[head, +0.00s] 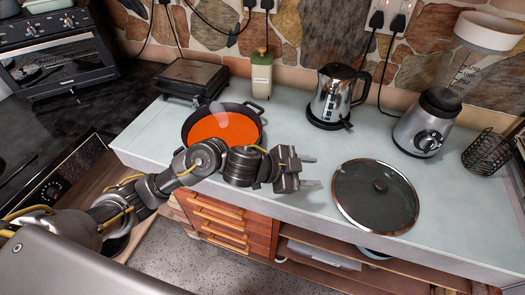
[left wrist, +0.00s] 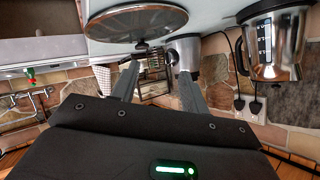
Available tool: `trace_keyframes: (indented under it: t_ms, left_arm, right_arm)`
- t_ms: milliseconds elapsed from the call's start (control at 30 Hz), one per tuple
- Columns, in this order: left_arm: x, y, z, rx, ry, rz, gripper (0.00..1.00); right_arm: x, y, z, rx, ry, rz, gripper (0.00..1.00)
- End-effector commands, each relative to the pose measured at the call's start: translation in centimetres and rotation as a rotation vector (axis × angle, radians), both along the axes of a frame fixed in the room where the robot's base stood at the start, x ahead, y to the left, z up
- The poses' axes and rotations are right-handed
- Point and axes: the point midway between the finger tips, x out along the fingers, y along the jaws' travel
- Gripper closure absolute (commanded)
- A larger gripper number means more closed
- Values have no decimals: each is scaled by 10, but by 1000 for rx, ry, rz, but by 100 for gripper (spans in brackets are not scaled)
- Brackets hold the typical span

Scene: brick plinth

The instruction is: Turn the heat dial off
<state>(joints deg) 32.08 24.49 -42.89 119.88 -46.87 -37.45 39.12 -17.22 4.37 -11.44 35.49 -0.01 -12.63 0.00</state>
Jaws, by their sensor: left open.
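Small knobs show on the front of the toaster oven (head: 60,48) at the top left. A dark stove front panel (head: 62,178) with small round controls stands at the left, below the black hob. I cannot tell which control is the heat dial or how any is set. My left gripper (head: 312,171) is open and empty over the counter, between the orange-filled pan and the glass lid, well to the right of both panels. Its two fingers also show apart in the left wrist view (left wrist: 159,70). My right gripper is not in view.
The pan (head: 222,125) stands behind my left arm. The lid (head: 376,196) lies on the counter (head: 285,120). A kettle (head: 332,98), blender (head: 428,125), wire basket (head: 487,153), bottle (head: 261,75) and grill (head: 192,78) stand along the back. The counter's middle is fairly clear.

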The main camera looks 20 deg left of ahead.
Motion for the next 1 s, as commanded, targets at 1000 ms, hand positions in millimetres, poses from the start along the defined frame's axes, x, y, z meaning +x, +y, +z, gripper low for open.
trace_keyframes:
  t_ms: [1000]
  left_arm:
    - [48,176,53,579,478,-114,55]
  right_arm:
    - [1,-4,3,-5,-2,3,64]
